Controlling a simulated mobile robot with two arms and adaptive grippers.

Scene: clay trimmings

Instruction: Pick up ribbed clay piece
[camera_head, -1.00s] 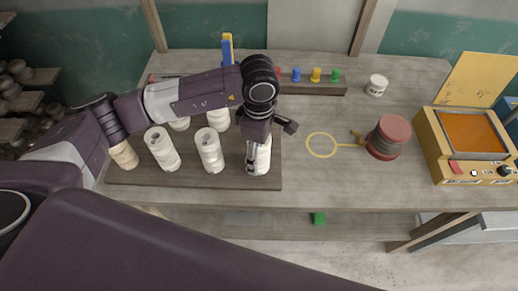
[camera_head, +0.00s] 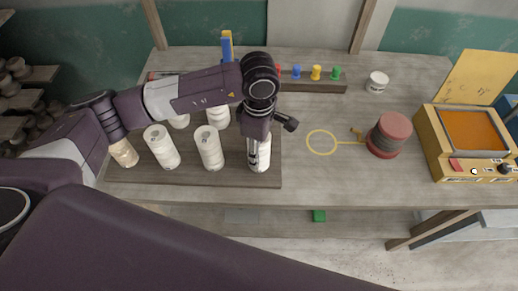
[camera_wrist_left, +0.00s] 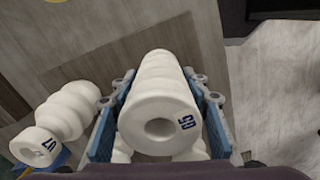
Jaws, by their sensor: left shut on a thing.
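Several white ribbed clay pieces stand on a wooden board (camera_head: 195,178) at the left of the table. My left gripper (camera_head: 256,152) points down at the front right piece (camera_head: 264,158) and partly hides it in the head view. In the left wrist view, the blue-padded fingers of my left gripper (camera_wrist_left: 162,88) are shut on this piece (camera_wrist_left: 160,105), one finger on each side. It has a hole in its end and a dark blue mark. Another marked ribbed piece (camera_wrist_left: 68,112) is to its left, outside the fingers. My right gripper is not in view.
A rack with coloured pegs (camera_head: 316,74) stands behind the board. A yellow loop tool (camera_head: 321,142), a red-ended spool (camera_head: 388,135), a small white tub (camera_head: 377,82) and a yellow machine (camera_head: 438,140) are to the right. Bare table lies between the board and the loop tool.

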